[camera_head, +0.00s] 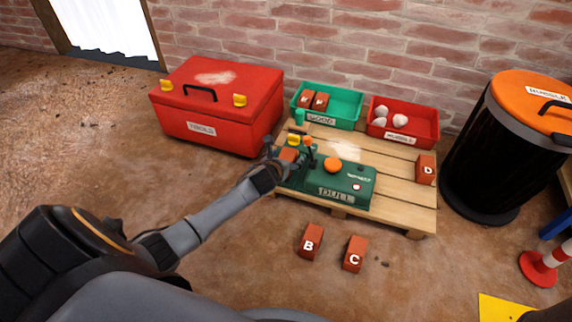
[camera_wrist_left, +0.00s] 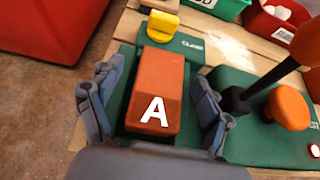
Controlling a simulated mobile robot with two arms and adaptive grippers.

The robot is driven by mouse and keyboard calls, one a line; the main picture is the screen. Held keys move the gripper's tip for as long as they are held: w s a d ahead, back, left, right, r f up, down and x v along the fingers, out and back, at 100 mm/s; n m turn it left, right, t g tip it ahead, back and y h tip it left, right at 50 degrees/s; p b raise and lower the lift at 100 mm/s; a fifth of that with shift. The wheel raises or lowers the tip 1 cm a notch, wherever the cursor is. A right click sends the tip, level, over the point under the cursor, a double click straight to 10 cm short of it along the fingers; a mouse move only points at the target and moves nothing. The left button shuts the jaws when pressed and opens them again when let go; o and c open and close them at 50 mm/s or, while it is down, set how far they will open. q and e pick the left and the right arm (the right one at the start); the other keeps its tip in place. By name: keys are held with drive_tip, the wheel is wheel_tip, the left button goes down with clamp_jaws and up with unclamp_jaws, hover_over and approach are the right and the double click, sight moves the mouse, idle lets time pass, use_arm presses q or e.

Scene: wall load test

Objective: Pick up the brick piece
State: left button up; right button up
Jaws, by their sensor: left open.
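An orange-red brick marked A (camera_wrist_left: 160,82) sits on the green machine (camera_head: 345,188) on the pallet, and the brick also shows partly in the head view (camera_head: 288,155). My left gripper (camera_head: 290,149) is open around it. In the left wrist view, one finger of the left gripper (camera_wrist_left: 156,95) is on each side of the brick, with visible gaps. Bricks B (camera_head: 310,241) and C (camera_head: 355,253) lie on the floor in front of the pallet. Brick D (camera_head: 426,168) is at the pallet's right edge. My right gripper is not in view.
A red toolbox (camera_head: 215,105) stands left of the wooden pallet (camera_head: 395,190). A green GOOD bin (camera_head: 340,105) with bricks and a red RUBBLE bin (camera_head: 415,125) are behind. An orange-lidded rubble drum (camera_head: 500,150) stands right. An orange knob (camera_wrist_left: 288,107) rises beside the gripper.

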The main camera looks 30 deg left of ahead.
use_arm(q)
drive_tip(key=c, duration=1.4)
drive_tip(key=shift+r, duration=0.1)
clamp_jaws()
